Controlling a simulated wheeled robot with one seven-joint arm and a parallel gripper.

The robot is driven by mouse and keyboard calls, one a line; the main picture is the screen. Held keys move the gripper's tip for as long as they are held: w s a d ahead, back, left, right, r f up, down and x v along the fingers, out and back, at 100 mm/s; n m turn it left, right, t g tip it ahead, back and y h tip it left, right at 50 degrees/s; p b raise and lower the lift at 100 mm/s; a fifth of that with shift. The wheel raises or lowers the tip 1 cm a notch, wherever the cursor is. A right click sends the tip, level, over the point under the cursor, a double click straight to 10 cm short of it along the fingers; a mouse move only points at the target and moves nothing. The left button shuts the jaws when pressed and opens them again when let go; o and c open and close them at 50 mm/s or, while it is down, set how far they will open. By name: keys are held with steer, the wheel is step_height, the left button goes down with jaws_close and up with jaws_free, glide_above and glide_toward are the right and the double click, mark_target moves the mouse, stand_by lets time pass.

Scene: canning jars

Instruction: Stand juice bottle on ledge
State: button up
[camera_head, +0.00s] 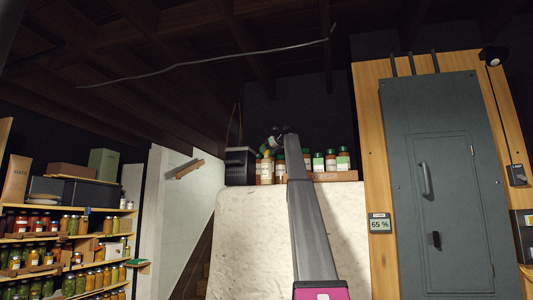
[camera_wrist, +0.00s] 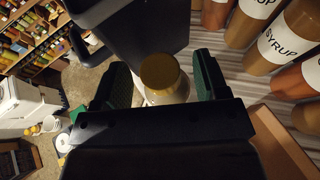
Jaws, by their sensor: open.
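A bottle with a gold cap (camera_wrist: 160,72) and pale glass stands between my open fingers in the wrist view. Its label is hidden, so I cannot tell whether it is the juice bottle. My gripper (camera_wrist: 160,84) has one green-padded finger on each side of it; contact is unclear. In the head view my arm reaches up to the top of the white wall, the ledge (camera_head: 238,192), where my gripper (camera_head: 267,150) is small and partly hidden among bottles. The ledge's striped top (camera_wrist: 236,72) also shows in the wrist view.
Large brown bottles labelled SYRUP (camera_wrist: 282,42) stand close on the right in the wrist view, beside a wooden box edge (camera_wrist: 284,140). A dark box (camera_head: 240,166) stands at the ledge's left end. More bottles (camera_head: 331,160) stand right of my arm.

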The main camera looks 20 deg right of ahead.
steer(key=v, duration=1)
steer(key=shift+f, duration=0.1)
